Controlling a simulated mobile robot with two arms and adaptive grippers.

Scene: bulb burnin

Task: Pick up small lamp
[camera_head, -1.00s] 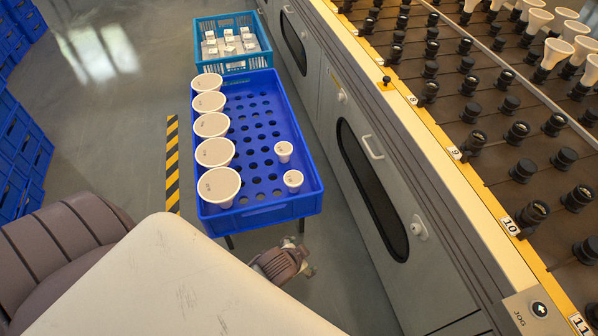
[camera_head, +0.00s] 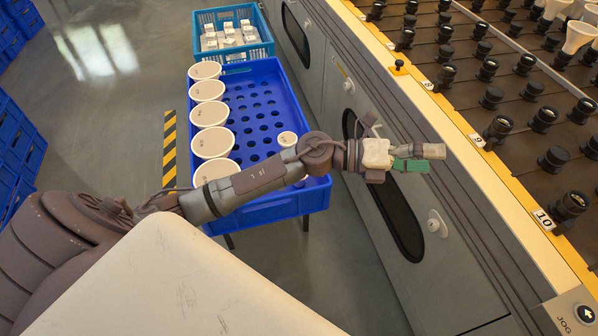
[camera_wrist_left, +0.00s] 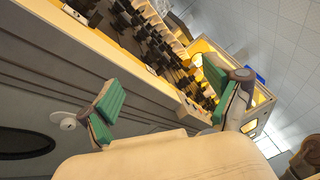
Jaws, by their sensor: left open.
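Two blue-walled holders stand near the machine; the nearer is a deep blue crate (camera_head: 262,214) with a perforated insert. One small white lamp (camera_head: 287,139) stands upright in its right part. The spot just nearer to me is behind my left arm, so a second small lamp there is mostly or fully hidden. My right gripper is not in view.
Several large white lamps (camera_head: 210,142) line the crate's left side. A lighter blue crate (camera_head: 234,52) with small white pieces stands behind. The machine's cream edge (camera_head: 470,160) and socket rows (camera_head: 545,120) lie right of my gripper. Floor to the left is mostly clear.

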